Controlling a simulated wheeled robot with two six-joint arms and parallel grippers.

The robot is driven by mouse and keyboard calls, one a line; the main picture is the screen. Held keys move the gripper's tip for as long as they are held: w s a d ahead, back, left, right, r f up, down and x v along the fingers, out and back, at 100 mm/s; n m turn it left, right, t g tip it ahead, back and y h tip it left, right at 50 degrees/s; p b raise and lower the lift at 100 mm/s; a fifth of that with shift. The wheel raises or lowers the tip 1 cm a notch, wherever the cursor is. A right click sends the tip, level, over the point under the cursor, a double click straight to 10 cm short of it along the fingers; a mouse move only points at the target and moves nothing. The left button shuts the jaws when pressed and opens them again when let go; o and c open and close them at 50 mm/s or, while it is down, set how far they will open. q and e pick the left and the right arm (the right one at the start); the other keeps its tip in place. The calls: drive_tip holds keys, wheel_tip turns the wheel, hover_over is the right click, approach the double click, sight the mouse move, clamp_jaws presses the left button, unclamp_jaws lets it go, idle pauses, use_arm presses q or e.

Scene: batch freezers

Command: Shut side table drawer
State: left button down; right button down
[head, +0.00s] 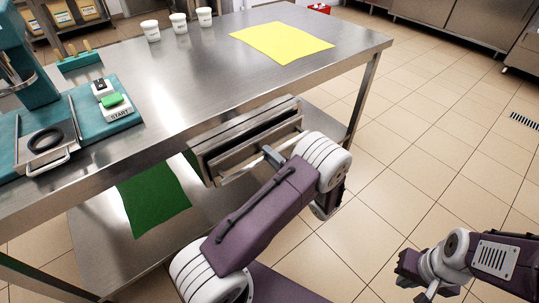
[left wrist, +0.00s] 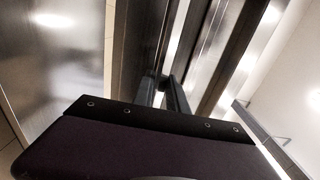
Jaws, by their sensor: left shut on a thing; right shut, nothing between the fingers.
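The side table drawer (head: 222,158) is a steel box under the edge of the steel table. It stands partly open, with a dark gap (head: 258,131) showing behind its front panel. A bar handle (head: 240,172) runs along the front. My left gripper (head: 271,153) reaches this handle from the right and is shut on it; its tips are partly hidden by my arm. In the left wrist view the fingers (left wrist: 165,92) meet the handle beside the drawer's steel panels. My right gripper (head: 416,272) is shut and empty, low over the floor at the lower right.
The steel table (head: 200,75) holds a yellow sheet (head: 281,43), three white cups (head: 178,22), a teal machine (head: 30,70) and a START button box (head: 116,104). A green cloth (head: 152,203) lies on the lower shelf. A table leg (head: 362,100) stands right of the drawer. Tiled floor is free at right.

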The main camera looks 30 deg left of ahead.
use_arm(q)
drive_tip(key=x, duration=0.4)
idle(0.3)
drive_tip(key=c, duration=1.5)
unclamp_jaws()
drive_tip(key=shift+o, duration=0.9)
drive_tip(key=shift+a, duration=0.1)
